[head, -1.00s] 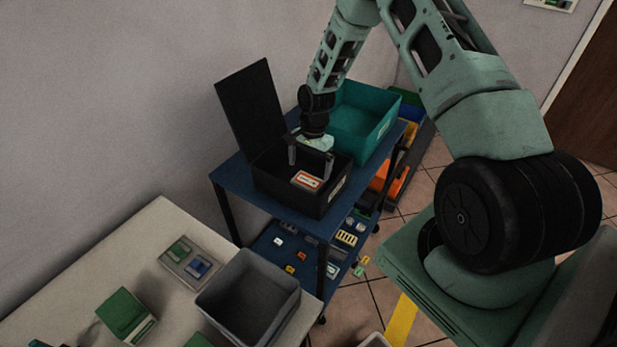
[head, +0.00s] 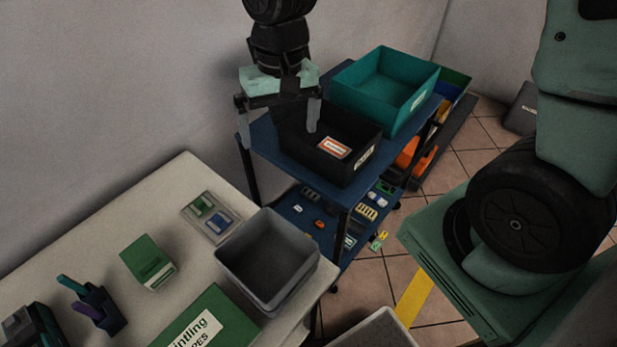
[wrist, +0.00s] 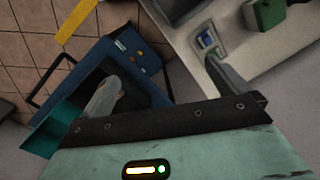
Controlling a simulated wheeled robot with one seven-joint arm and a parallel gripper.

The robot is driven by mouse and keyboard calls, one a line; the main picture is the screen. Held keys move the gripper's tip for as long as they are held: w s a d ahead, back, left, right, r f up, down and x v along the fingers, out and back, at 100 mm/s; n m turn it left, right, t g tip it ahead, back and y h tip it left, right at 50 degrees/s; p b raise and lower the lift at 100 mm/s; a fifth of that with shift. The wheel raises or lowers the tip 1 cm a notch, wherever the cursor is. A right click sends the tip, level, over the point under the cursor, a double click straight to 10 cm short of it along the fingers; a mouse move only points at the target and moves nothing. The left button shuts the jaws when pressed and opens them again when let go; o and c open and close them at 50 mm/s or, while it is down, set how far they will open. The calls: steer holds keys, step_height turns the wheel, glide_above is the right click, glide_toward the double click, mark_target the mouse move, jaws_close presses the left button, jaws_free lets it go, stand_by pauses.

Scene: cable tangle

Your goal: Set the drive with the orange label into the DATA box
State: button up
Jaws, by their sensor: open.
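The drive with the orange label (head: 334,148) lies flat inside the black box (head: 345,172) on the blue cart. The black box has a pale label on its front wall, too small to read. In the wrist view, a bit of orange (wrist: 121,96) shows beside a finger, over the dark box. My gripper (head: 279,138) is open and empty, with its fingers pointing down. It is above the left part of the box and the cart's left edge. One finger overlaps the box in the head view. The box's lid is hidden behind my gripper and wrist.
A teal bin (head: 375,92) stands behind the black box on the cart (head: 268,150). The lower shelf (head: 290,207) holds several small parts. A grey bin (head: 268,250), a green box (head: 147,262) and a grey tray (head: 212,217) stand on the pale table (head: 160,205).

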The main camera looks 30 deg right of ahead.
steer(key=s+a+r+n, duration=0.2)
steer(key=s+n, duration=0.2)
steer(key=s, duration=0.4)
steer(key=s+a+r+n, duration=0.1)
steer(key=s+n, duration=0.3)
steer(key=s, duration=0.4)
steer(key=shift+s+a+r+n, duration=0.15)
steer(key=shift+a+r+n, duration=0.2)
steer(key=shift+a, duration=0.2)
